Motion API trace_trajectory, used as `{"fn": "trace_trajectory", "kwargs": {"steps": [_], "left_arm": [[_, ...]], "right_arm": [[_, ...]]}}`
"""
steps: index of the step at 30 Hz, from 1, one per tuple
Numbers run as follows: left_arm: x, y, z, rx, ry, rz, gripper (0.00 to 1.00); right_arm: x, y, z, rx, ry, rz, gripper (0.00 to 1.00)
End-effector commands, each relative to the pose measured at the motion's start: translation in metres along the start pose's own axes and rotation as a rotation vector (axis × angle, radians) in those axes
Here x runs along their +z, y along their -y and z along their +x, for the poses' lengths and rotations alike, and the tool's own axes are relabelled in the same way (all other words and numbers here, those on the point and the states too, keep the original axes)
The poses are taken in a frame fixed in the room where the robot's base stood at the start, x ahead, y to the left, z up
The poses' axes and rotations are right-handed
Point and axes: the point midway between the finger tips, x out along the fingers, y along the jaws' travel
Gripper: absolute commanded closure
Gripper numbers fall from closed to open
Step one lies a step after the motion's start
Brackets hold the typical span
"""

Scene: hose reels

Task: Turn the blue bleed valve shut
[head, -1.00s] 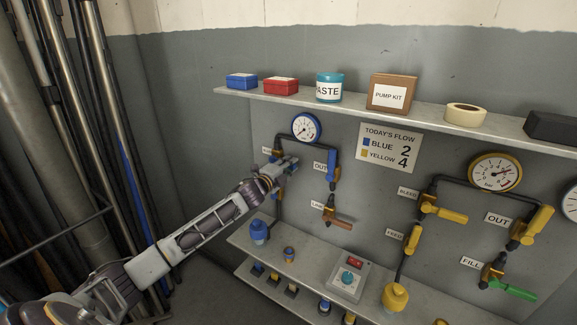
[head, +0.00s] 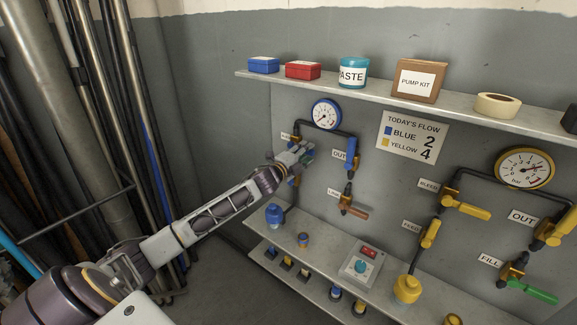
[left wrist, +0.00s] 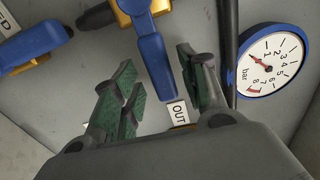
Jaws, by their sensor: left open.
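The blue bleed valve's lever (left wrist: 152,62) shows in the left wrist view, running down from its brass body (left wrist: 145,8) into the gap between my fingers. My left gripper (left wrist: 158,95) is open, with green pads either side of the lever's line; I cannot tell whether either finger touches it. In the head view my left gripper (head: 304,153) is at the blue panel below the blue gauge (head: 326,114), and it hides most of the bleed valve. The gauge is also in the left wrist view (left wrist: 270,60). My right gripper is not in view.
Another blue lever (left wrist: 30,45) is at the left of the wrist view. The blue OUT lever (head: 352,152) is just right of my gripper. A dark pipe (left wrist: 229,45) runs close beside one finger. A shelf (head: 452,106) with boxes is above.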

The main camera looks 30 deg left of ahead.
Motion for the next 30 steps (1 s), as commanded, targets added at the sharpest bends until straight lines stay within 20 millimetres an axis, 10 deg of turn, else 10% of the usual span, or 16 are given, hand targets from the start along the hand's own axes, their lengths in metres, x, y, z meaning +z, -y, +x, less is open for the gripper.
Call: {"fn": "trace_trajectory", "kwargs": {"steps": [30], "left_arm": [[-0.001, -0.001, -0.063, 0.001, 0.0, 0.001, 0.57]], "right_arm": [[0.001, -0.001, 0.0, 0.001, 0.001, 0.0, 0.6]]}}
